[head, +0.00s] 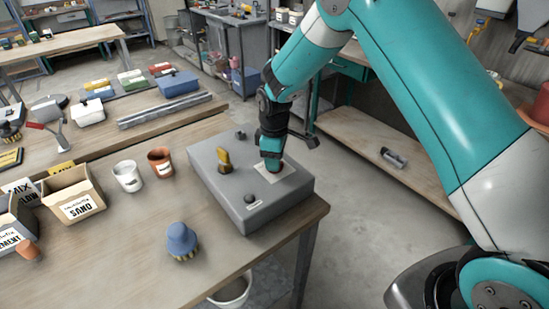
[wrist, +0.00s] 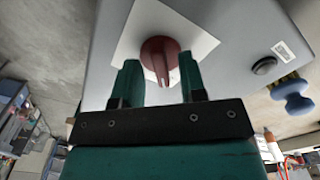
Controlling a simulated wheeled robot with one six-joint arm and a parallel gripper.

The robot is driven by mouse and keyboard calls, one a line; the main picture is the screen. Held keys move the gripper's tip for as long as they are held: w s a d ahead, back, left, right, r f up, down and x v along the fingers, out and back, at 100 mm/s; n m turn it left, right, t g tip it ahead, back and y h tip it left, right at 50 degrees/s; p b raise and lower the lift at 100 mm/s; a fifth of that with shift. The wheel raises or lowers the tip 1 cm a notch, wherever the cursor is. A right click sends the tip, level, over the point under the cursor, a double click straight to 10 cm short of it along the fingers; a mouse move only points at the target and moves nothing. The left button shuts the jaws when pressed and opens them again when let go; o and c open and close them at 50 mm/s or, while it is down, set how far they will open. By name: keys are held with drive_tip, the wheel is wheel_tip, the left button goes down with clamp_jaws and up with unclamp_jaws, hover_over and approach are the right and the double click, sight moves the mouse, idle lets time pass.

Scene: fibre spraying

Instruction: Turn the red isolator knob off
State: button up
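The red isolator knob (wrist: 160,55) sits on a white square plate (wrist: 133,40) on the grey control box (wrist: 95,65). A white mark on the knob points towards my gripper's palm in the wrist view. My gripper (wrist: 159,72) has one finger on each side of the knob, with the fingers apart. The fingertips are very close to the knob's sides, and I cannot see firm contact. In the head view my gripper (head: 271,165) points down at the box (head: 215,183) and hides most of the knob.
A yellow lever (head: 224,160) and dark buttons also stand on the box. A blue-topped brush (head: 182,240), a white cup (head: 128,176) and a brown cup (head: 160,161) stand on the workbench (head: 120,250). A sand carton (head: 75,196) is at the left.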

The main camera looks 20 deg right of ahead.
wheel_tip(320, 180, up, 17)
drive_tip(key=b, duration=0.3)
drive_tip(key=shift+r, duration=0.2)
drive_tip(key=s+a+r+m+y, duration=0.1)
drive_tip(key=s+a+m+y, duration=0.1)
drive_tip(key=s, duration=1.3)
drive_tip(key=s+a+r+m+y, duration=0.1)
drive_tip(key=s+a+m+y, duration=0.1)
drive_tip(key=s, duration=1.4)
drive_tip(key=shift+a+r+m, duration=0.2)
drive_tip(key=shift+r+m, duration=0.1)
